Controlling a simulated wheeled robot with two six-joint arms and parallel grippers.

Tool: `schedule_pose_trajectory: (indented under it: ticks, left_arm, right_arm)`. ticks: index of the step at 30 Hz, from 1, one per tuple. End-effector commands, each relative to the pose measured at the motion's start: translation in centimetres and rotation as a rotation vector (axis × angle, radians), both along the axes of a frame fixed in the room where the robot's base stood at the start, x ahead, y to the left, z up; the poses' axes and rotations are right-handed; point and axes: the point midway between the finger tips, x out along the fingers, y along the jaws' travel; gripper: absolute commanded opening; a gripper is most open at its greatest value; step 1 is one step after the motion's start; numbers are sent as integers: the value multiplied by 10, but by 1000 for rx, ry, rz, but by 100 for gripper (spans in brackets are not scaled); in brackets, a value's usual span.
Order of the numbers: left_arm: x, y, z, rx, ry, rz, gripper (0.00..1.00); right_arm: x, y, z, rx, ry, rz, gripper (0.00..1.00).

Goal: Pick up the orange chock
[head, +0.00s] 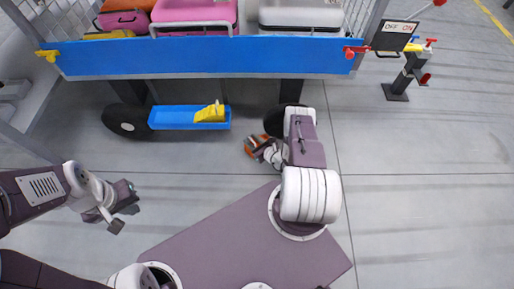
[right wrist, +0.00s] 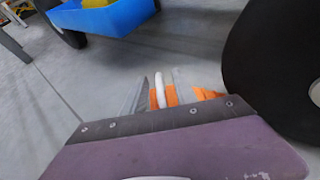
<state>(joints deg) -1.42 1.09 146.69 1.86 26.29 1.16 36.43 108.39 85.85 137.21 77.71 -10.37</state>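The orange chock (head: 255,142) is on the floor beside the cart's right wheel, partly hidden by my right gripper (head: 268,152). In the right wrist view, orange parts of the chock (right wrist: 171,96) and an upright white piece, like a handle, show between my right gripper's grey fingers (right wrist: 163,93). More orange shows to the right of the right finger. The fingers stand apart around the white piece, with a gap visible beside it. Contact cannot be made out. My left gripper (head: 124,210) is open and empty over the floor at the left.
A cart with a blue side panel (head: 205,57) carries suitcases (head: 195,12). A blue tray (head: 180,118) under it holds a yellow chock (head: 211,113). The dark wheel (right wrist: 285,75) is close to the right gripper.

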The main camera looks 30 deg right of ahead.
Motion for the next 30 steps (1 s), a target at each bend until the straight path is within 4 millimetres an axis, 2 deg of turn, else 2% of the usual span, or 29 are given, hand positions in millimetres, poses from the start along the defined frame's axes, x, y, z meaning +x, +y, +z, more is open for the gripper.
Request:
schedule_pose_trajectory:
  ticks: [3, 4, 7, 8, 30]
  left_arm:
    - [0, 0, 2, 0, 0, 0, 0]
    - [0, 0, 2, 0, 0, 0, 0]
    - [0, 0, 2, 0, -1, 0, 0]
    - [0, 0, 2, 0, -1, 0, 0]
    - [0, 0, 1, 0, 0, 0, 0]
  right_arm:
    - [0, 0, 1, 0, 0, 0, 34]
    - [0, 0, 1, 0, 0, 0, 32]
    - [0, 0, 1, 0, 0, 0, 4]
    - [0, 0, 1, 0, 0, 0, 0]
    - [-1, 0, 1, -1, 1, 0, 0]
